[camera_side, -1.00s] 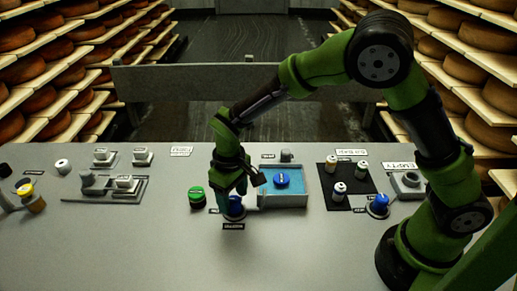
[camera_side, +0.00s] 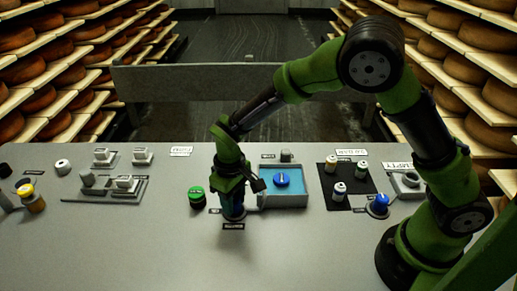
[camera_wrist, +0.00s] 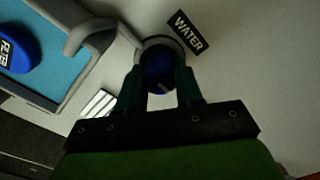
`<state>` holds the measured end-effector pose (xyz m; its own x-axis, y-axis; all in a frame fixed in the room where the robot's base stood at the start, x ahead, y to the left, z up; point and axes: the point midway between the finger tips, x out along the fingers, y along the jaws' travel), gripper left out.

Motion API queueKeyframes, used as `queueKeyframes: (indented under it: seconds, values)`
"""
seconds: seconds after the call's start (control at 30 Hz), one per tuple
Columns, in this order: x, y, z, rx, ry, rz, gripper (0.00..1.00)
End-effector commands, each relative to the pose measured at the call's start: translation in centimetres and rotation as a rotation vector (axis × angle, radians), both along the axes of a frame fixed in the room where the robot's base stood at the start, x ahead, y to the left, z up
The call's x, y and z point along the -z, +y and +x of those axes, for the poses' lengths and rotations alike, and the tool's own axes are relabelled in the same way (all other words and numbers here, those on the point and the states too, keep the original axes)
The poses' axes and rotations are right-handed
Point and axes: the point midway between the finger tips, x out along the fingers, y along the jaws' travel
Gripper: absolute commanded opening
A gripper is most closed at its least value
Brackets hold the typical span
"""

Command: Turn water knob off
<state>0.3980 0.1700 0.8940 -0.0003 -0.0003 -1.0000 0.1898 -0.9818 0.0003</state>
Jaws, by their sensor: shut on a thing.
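The water knob (camera_wrist: 157,72) is blue and round, set in a grey ring beside a black "WATER" label (camera_wrist: 187,31) in the wrist view. My gripper (camera_wrist: 158,88) is shut on it, with one finger on each side. In the side view my gripper (camera_side: 233,213) points straight down at the knob, which is mostly hidden behind the fingers. A small pale mark shows on the knob's near edge in the wrist view.
A tray of blue water (camera_side: 296,201) with a blue disc (camera_side: 282,180) stands just right of my gripper. A green knob (camera_side: 197,197) is close on the left. A black mat (camera_side: 333,203) with small bottles and another blue knob (camera_side: 380,203) lie farther right.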

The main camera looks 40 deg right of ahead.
Motion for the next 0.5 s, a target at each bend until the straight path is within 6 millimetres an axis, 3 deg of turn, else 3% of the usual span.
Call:
queueKeyframes:
  seconds: [0.27, 0.5]
  values:
    - [-0.06, 0.01, 0.03, 0.085, -0.001, 0.001, 0.05]
    - [-0.07, -0.03, 0.04, 0.267, -0.001, 0.001, 0.05]
